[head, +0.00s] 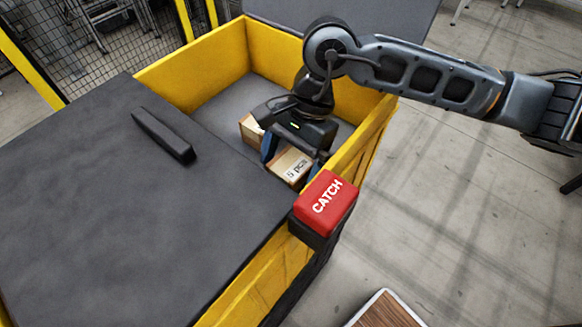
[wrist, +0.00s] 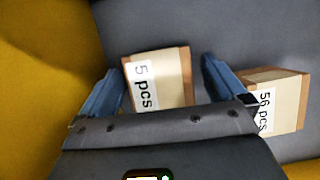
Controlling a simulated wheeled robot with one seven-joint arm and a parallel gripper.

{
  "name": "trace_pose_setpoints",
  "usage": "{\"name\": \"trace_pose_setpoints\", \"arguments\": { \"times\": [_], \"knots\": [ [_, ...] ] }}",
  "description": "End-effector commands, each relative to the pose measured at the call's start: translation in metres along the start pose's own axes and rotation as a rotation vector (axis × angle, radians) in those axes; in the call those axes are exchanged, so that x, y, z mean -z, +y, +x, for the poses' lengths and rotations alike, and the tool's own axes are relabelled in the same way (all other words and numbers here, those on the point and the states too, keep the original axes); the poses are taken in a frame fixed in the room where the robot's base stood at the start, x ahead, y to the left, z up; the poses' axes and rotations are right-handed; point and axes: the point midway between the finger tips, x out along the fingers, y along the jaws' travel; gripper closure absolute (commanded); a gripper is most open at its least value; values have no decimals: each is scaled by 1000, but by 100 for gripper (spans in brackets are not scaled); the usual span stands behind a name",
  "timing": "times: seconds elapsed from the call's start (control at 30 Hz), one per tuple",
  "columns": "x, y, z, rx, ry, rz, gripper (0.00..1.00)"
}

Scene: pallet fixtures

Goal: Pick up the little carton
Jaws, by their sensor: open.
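Two small tan cartons lie on the grey floor of a yellow-walled bin. The carton labelled "5 pcs" (head: 291,166) is nearer the bin's right wall; it also shows in the wrist view (wrist: 172,80). The other carton (head: 249,130) is partly hidden behind my gripper in the head view; its label reads "56 pcs" in the wrist view (wrist: 284,98). My gripper (wrist: 160,76) is open with its blue fingers on either side of the "5 pcs" carton. Its right finger lies between the two cartons in the wrist view. I cannot tell whether either finger touches a carton.
The yellow bin wall (head: 205,68) surrounds the cartons. A dark grey cover (head: 110,220) with a black handle (head: 163,134) closes the near left part. A red block marked "CATCH" (head: 325,203) sits on the right edge. Bin floor at the back is clear.

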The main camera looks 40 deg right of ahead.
Motion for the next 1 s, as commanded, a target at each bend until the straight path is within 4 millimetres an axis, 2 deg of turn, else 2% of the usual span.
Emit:
{"name": "trace_pose_setpoints", "arguments": {
  "times": [0.17,0.43,1.0],
  "knots": [
    [0,1,15,-1,-2,3,2],
    [0,0,17,-1,0,2,2],
    [0,0,16,-1,0,2,57]
  ]
}}
